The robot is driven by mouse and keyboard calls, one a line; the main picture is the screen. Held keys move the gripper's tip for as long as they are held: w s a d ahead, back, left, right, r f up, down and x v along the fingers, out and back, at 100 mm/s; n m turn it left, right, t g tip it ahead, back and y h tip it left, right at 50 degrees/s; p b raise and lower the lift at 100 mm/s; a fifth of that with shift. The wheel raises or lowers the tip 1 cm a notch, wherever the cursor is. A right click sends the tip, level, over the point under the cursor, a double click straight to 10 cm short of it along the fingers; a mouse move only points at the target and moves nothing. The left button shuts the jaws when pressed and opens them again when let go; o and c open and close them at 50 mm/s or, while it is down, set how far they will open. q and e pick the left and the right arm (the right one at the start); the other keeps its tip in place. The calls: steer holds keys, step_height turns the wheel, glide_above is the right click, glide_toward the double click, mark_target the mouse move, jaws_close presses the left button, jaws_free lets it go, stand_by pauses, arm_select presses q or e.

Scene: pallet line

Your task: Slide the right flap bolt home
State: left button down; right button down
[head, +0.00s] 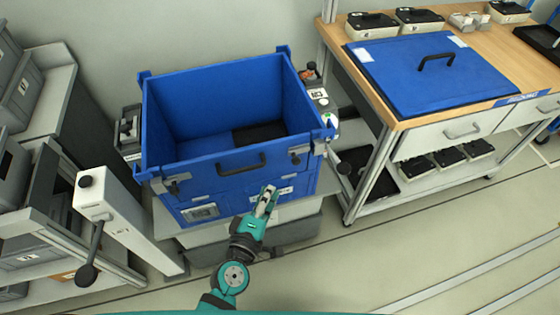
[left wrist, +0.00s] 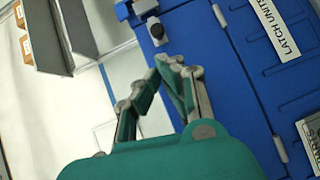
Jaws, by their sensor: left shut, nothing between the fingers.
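The right flap bolt (head: 295,157) is a small grey fitting with a dark knob, high at the right end of the front of the blue crate (head: 216,166). Whether it is in or out is too small to tell. My left gripper (head: 269,190) is shut and empty, in front of the crate's front wall, below and left of that bolt. In the left wrist view the closed fingers (left wrist: 177,65) point toward a grey bolt fitting with a black knob (left wrist: 156,30) at the edge of the blue wall, apart from it in the picture. My right gripper is not in view.
A left flap bolt (head: 174,186) and a dark handle (head: 241,163) are on the crate's front. A white post with a black lever (head: 95,205) stands left. A workbench (head: 385,110) with a blue lid (head: 430,80) stands right. The floor in front is clear.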

arm_select(q)
glide_toward(288, 152)
steer(key=x, duration=0.4)
steer(key=shift+w+d+p, duration=0.15)
steer(key=shift+w+p, duration=0.1)
steer(key=shift+p, duration=0.15)
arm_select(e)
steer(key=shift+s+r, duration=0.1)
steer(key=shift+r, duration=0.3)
